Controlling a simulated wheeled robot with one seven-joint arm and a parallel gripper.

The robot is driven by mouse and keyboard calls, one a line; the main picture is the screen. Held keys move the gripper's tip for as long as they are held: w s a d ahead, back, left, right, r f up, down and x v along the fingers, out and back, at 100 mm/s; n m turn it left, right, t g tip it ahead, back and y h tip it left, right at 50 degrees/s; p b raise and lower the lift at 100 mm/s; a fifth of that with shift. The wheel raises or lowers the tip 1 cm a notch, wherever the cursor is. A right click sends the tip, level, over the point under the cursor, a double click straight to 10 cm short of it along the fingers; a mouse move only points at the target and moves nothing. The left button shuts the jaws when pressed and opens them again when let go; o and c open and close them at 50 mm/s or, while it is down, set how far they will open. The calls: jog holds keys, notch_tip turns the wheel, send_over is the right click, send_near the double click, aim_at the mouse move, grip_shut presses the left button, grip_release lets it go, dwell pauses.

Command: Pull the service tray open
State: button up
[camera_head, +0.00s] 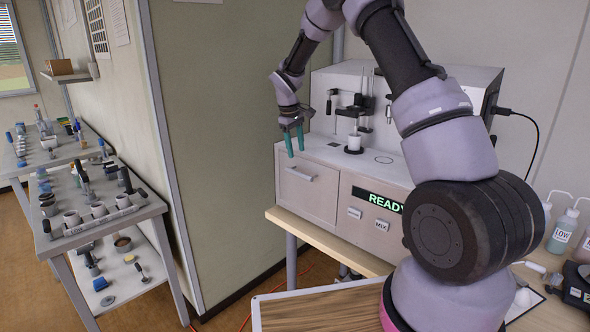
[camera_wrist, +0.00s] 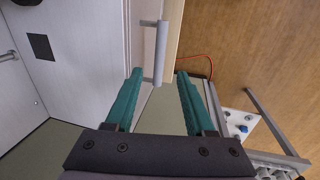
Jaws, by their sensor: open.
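The soil analyser (camera_head: 330,150) is a white-grey box on a wooden table. Its service tray (camera_head: 308,197) is the front panel at lower left, and it looks flush with the front. The tray has a grey bar handle (camera_head: 300,174). My gripper (camera_head: 294,143), with teal fingers, is open and empty, above the handle and near the tray's top edge in the head view. In the wrist view the handle (camera_wrist: 160,52) appears between and just beyond the fingertips (camera_wrist: 159,74). I cannot tell whether a finger touches it.
A green READY display (camera_head: 385,201) is right of the tray. A small white cup (camera_head: 354,143) stands on the analyser's ledge. Benches with lab parts (camera_head: 100,215) stand at left. Bottles (camera_head: 563,228) stand at far right. The space in front of the tray looks clear.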

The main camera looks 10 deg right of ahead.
aim_at(299, 173)
jog(key=f, duration=0.3)
jog(key=d+f, duration=0.1)
jog(key=f, duration=0.2)
jog(key=w+f, duration=0.1)
jog(key=f, duration=0.2)
jog(key=shift+d, duration=0.3)
grip_shut()
dwell(0.9)
